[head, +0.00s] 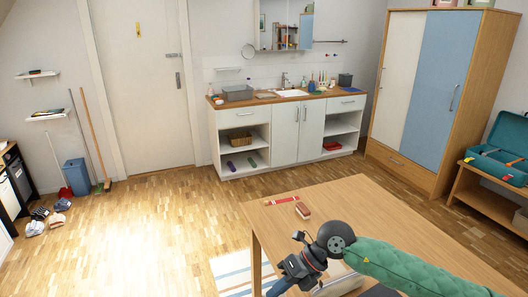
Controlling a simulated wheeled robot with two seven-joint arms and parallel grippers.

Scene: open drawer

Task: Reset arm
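My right arm comes in from the lower right in a green sleeve, over the wooden table (375,205). My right gripper (298,262) is dark and hangs by the table's near left edge. Its fingers are too small and too dark to tell open from shut. A pale, box-like part, which looks like an open drawer (342,282), shows beneath the arm at the table's near side; the arm and gripper partly hide it. My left gripper is not in view.
A small red-brown block (303,210) and a red stick-like item (281,201) lie on the table. A striped rug (232,272) lies to the left. A sink counter (270,98) and a wardrobe (437,85) stand behind. The floor between is clear.

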